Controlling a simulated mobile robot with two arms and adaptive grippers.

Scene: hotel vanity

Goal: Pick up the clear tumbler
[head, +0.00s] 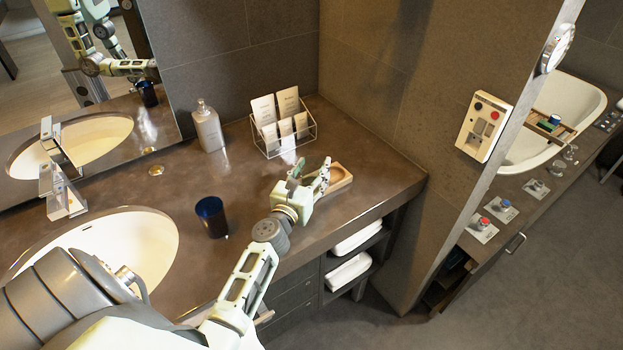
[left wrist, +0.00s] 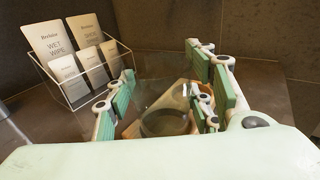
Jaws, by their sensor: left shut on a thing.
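My left gripper (head: 310,172) is over the right part of the vanity counter (head: 378,190), beside a small wooden tray (head: 341,177). In the left wrist view its green-padded fingers (left wrist: 165,100) stand on either side of a see-through glass, the clear tumbler (left wrist: 165,123), and are shut on it. The tumbler's round rim or base shows as a dark ring between the fingers. In the head view the tumbler is hard to make out between the fingers. I cannot tell whether it is off the counter. My right gripper is not in view.
A dark blue glass (head: 211,217) stands on the counter left of my arm. A wire rack of cards (head: 283,122) is behind the gripper. A soap bottle (head: 208,127), a tap (head: 60,185) and a basin (head: 130,240) are further left. The wall rises behind.

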